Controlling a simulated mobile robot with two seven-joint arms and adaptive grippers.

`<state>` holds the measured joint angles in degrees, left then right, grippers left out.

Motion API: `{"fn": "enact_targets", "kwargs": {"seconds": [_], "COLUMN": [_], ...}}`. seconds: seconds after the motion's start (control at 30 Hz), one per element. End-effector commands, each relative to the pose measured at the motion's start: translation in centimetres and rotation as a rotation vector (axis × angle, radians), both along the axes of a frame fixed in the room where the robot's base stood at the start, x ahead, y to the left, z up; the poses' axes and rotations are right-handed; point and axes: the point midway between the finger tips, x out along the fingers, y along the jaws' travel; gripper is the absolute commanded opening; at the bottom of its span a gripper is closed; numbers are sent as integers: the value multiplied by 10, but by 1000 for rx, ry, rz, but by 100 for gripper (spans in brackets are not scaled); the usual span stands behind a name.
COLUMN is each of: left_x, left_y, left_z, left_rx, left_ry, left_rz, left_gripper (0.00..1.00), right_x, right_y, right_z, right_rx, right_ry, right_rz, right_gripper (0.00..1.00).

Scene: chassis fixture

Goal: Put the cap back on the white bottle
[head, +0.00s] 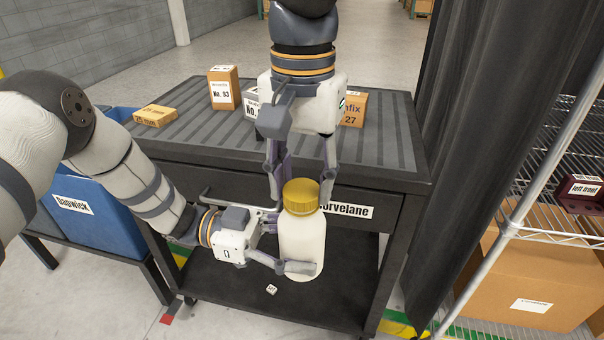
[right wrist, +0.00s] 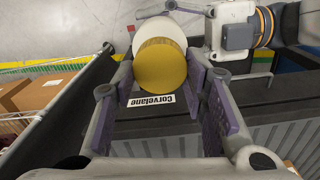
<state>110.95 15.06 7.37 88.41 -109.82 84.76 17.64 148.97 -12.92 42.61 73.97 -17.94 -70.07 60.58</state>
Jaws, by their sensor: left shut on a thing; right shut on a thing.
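The white bottle (head: 302,245) is upright in front of the cart, held off any surface. My left gripper (head: 296,243) is shut on its body from the left side. The yellow cap (head: 301,195) is at the bottle's top, in line with it. My right gripper (head: 302,199) points down from above and is shut on the cap, one finger on each side. In the right wrist view the cap (right wrist: 161,66) is between the purple fingers, with the white bottle (right wrist: 148,34) behind it. The cap hides the bottle's neck, so I cannot tell whether it is seated.
The dark cart's ribbed top (head: 190,135) holds several small boxes, including a brown one (head: 224,88) at the back. A small white cube (head: 271,289) lies on the lower shelf (head: 240,300). A blue bin (head: 100,215) stands left; a dark curtain (head: 470,130) and wire rack are right.

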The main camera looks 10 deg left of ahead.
Motion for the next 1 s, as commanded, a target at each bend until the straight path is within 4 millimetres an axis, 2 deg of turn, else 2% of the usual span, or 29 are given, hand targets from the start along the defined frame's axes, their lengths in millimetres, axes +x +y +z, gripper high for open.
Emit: {"fn": "enact_targets", "kwargs": {"seconds": [0.1,0.23,0.47,0.5,0.57,0.6,0.87,1.0], "left_x": [0,1,0,0,0,0,0,0], "left_y": [0,0,0,0,0,0,0,0], "left_z": [1,1,1,0,1,1,1,1], "left_rx": [0,0,1,1,1,0,0,0], "left_ry": [-1,-1,-1,-1,-1,-1,-1,-1], "left_rz": [1,1,1,1,1,1,1,1], "left_gripper": [0,0,0,0,0,0,0,0], "right_x": [-1,-1,-1,-1,-1,-1,-1,0], "right_y": [-2,-2,-1,-1,-1,-1,-1,-1], "right_z": [1,0,1,1,1,1,2,19], "right_rx": [-4,2,3,3,3,3,3,4], "right_ry": [-7,-4,-2,-2,-2,-2,-2,-5], "right_rz": [-337,-517,-527,-526,-526,-525,-524,-524], "right_gripper": [31,31,31,44,58,60,60,60]}}
